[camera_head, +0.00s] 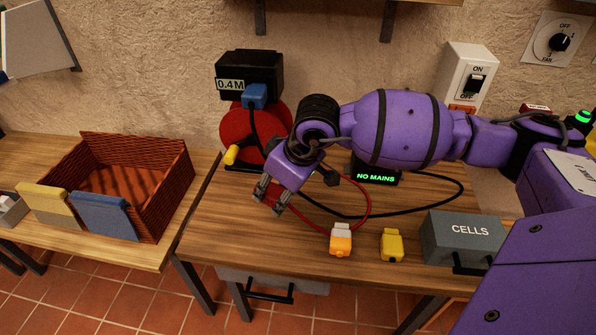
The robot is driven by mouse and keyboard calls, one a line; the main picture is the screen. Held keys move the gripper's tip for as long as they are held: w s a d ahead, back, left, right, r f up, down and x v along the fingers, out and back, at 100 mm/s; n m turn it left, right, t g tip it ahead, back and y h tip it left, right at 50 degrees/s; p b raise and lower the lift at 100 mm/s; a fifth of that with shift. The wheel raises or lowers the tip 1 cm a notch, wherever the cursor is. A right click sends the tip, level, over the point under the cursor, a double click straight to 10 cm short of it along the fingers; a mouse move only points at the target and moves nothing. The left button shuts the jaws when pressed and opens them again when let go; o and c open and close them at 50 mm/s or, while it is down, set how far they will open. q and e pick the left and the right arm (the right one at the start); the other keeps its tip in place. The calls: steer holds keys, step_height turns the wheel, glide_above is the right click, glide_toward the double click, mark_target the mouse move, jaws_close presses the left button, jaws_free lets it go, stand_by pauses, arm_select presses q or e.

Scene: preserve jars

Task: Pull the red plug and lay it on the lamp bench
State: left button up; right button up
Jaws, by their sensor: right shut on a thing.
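My right gripper (270,197) reaches in from the right and points down over the left part of the middle wooden bench (230,225). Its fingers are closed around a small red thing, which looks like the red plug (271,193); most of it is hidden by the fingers. A red cable (368,205) curves over the bench close to the gripper. I cannot tell which bench is the lamp bench. My left gripper is not in view.
A red reel (237,128) with a black box (250,72) and a blue plug (254,96) stands behind the gripper. An orange plug (341,243), a yellow plug (391,245) and a grey CELLS box (455,236) are at the front right. A basket (165,200) stands left.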

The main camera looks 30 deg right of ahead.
steer(key=shift+w+d, duration=0.15)
steer(key=shift+d, duration=0.05)
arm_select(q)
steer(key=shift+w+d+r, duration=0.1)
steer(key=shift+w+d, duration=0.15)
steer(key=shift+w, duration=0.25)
arm_select(e)
steer(key=shift+a+r, duration=0.1)
steer(key=shift+f+b, duration=0.65)
steer(key=shift+f, duration=0.05)
step_height(320, 180, down, 5)
steer(key=b, duration=0.3)
steer(key=shift+b, duration=0.3)
steer(key=shift+f+b, duration=0.5)
steer(key=shift+f, duration=0.05)
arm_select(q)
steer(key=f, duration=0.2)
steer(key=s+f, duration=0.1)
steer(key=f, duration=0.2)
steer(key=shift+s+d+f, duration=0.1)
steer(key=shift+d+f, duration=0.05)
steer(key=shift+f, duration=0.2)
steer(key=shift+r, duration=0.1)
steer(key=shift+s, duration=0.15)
